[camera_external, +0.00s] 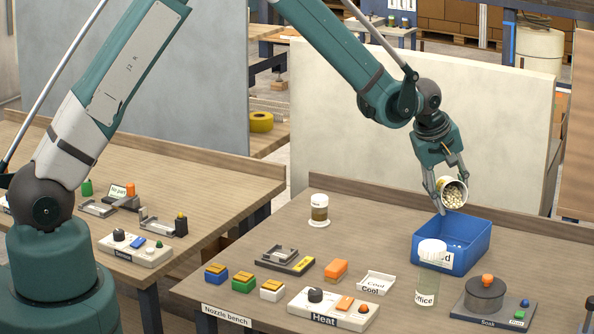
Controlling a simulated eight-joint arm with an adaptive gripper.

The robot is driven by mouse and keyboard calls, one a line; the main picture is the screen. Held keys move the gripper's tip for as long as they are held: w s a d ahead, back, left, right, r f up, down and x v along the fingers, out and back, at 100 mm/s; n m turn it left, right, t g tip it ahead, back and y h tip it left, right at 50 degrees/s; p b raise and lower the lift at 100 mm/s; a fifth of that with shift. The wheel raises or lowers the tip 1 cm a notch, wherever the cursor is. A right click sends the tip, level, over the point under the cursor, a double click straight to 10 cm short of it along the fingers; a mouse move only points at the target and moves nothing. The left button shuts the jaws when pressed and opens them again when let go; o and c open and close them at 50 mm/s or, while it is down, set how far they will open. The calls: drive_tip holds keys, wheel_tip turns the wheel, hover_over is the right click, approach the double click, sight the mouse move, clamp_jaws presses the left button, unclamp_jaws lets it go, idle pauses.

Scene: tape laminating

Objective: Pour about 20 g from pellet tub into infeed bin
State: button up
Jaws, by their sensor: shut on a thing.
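My gripper (447,185) is shut on the pellet tub (440,190), a small white cup with pale pellets in its open mouth. The tub is tilted well over, its mouth facing right and toward the camera. It hangs just above the blue infeed bin (478,237), over its back left part. The bin's label is partly hidden by a clear jar with a white lid in front. A few pale specks show inside the bin. I cannot tell whether pellets are falling.
The lidded jar (430,275) stands close in front of the bin. A pot on a Soak plate (485,297) is at right. A white-lidded cup (319,209) stands at back left. Coloured blocks, a Cool tray (376,284) and a Heat panel (333,307) occupy the front.

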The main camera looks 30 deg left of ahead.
sight(446, 190)
drive_tip(key=shift+w+a, duration=0.15)
drive_tip(key=shift+w, duration=0.1)
drive_tip(key=shift+w+a+f+g+h+p, duration=0.2)
drive_tip(key=shift+w+a+g+h+p, duration=0.15)
drive_tip(key=shift+g+p, duration=0.25)
drive_tip(key=shift+r+n+g+h+b, duration=0.2)
drive_tip(key=shift+n+g+h+b, duration=0.1)
drive_tip(key=shift+g+h+b, duration=0.2)
drive_tip(key=shift+f+g+h+b, duration=0.4)
drive_tip(key=shift+g+h+b, duration=0.15)
drive_tip(key=shift+g+b, duration=0.35)
drive_tip(key=shift+r+n+g+h+b, duration=0.4)
drive_tip(key=shift+g+b, duration=0.1)
drive_tip(key=shift+w+r+g+h+b, duration=0.1)
drive_tip(key=shift+r+g+h+b, duration=0.25)
drive_tip(key=shift+g+h+b, duration=0.2)
drive_tip(key=w+g+h+b, duration=0.1)
drive_tip(key=b, duration=0.1)
drive_tip(key=w+a+f+n+g+h+b, duration=0.1)
drive_tip(key=b, duration=0.1)
drive_tip(key=shift+a+f+g, duration=0.15)
drive_tip(key=shift+a+g, duration=0.05)
drive_tip(key=shift+g, duration=0.15)
drive_tip(key=shift+w+a+r+n+g+h+b, duration=0.4)
drive_tip(key=shift+g+h+b, duration=0.3)
drive_tip(key=shift+b, duration=0.2)
drive_tip(key=shift+w+a+f+g+h+b, duration=0.2)
drive_tip(key=shift+w+g+h+b, duration=0.2)
drive_tip(key=shift+g+h+b, duration=0.45)
